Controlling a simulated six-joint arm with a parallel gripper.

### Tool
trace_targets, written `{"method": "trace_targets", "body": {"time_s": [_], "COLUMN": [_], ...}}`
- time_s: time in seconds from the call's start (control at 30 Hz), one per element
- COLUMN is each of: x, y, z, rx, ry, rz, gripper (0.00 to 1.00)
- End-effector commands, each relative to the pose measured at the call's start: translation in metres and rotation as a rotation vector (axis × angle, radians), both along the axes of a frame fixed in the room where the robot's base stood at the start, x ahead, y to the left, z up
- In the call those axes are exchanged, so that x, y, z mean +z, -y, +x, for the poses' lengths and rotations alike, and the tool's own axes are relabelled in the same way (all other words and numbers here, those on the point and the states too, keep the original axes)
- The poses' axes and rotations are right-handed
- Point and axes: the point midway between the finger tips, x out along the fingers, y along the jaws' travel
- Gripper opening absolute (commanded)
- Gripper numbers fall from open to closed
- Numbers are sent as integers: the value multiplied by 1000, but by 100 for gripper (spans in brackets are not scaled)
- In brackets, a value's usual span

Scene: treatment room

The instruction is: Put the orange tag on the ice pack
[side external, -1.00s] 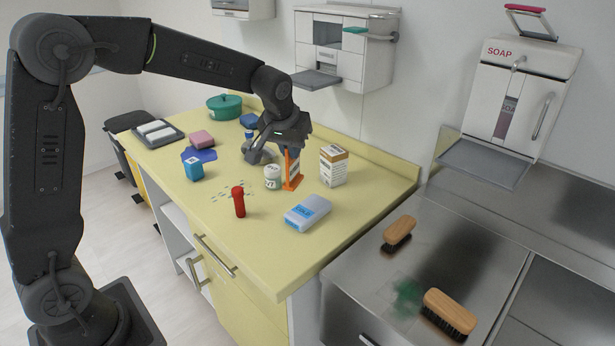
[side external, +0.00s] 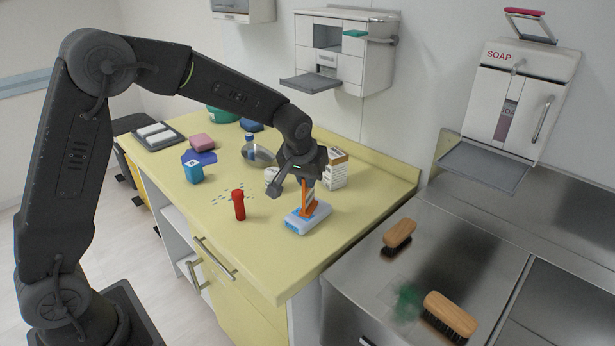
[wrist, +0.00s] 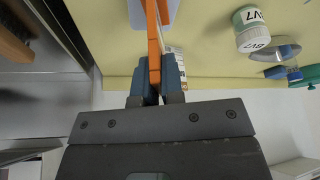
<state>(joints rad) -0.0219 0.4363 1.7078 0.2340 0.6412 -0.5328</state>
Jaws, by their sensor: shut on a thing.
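The orange tag (side external: 306,206), an upright orange-and-white piece, is in my gripper (side external: 306,183), which is shut on its upper end. In the side view its lower end overlaps the ice pack (side external: 296,224), a white and blue block lying flat near the counter's front right. I cannot tell whether the tag touches the pack. In the wrist view the tag (wrist: 153,40) runs up from between the fingertips (wrist: 157,75), and a pale part of the ice pack (wrist: 137,14) shows behind it.
A red cylinder (side external: 238,205) stands left of the ice pack. A carton (side external: 336,170) stands behind my gripper, with a white jar (wrist: 250,30) and a flask (side external: 258,153) nearby. A blue cube (side external: 193,171) is farther left. Brushes (side external: 398,233) lie on the steel counter.

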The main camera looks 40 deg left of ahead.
Motion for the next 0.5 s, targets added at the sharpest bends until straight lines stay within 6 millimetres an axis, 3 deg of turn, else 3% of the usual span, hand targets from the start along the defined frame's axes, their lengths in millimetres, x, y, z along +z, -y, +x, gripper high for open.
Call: {"method": "trace_targets", "body": {"time_s": [0.03,0.07,0.3,0.5], "x": [-2,-2,-1,-1], "y": [0,0,0,0], "z": [0,0,0,0], "rx": [0,0,0,0], "ry": [-2,-1,-1,0], "rz": [0,0,0,0], "gripper": [0,11,34,34]}}
